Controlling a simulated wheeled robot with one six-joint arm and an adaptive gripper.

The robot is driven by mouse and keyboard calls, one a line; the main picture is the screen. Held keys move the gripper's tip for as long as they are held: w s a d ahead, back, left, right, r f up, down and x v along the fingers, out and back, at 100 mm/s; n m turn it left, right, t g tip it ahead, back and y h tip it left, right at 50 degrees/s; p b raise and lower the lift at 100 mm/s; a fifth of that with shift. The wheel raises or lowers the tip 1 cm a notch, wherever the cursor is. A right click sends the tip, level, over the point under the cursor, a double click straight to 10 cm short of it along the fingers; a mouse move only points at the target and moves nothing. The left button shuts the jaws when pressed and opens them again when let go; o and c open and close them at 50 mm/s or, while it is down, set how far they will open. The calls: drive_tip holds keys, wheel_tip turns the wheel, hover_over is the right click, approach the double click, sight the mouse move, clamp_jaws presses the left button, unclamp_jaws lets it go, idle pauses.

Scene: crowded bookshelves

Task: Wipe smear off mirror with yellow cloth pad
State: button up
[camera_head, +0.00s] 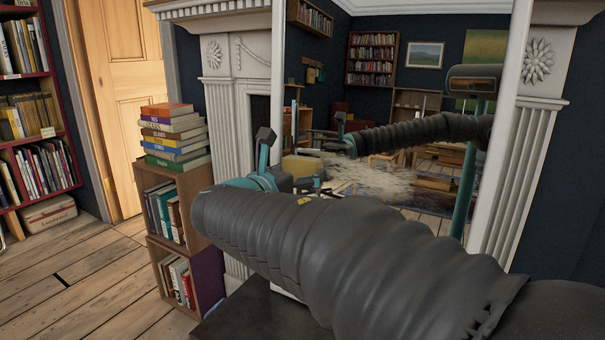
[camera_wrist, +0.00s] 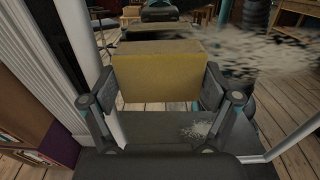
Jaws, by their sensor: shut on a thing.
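The mirror (camera_head: 345,100) stands in a white carved surround, and its pale, streaky smear (camera_head: 385,178) spreads over the lower middle of the glass. The smear also shows at the upper right in the wrist view (camera_wrist: 255,42). My gripper (camera_wrist: 160,88) is shut on the yellow cloth pad (camera_wrist: 158,80), with one finger at each side of it. I cannot tell whether the pad touches the glass.
A low bookcase (camera_head: 150,180) with a stack of books (camera_head: 172,135) on top stands left of the mirror. A dark ledge (camera_head: 255,315) lies below my arm. A whitish speckled patch (camera_wrist: 203,130) shows below the pad. Wooden floor (camera_head: 75,275) is clear at left.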

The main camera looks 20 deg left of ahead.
sight(318, 189)
drive_tip(key=shift+w, duration=0.65)
drive_tip(key=shift+d, duration=0.15)
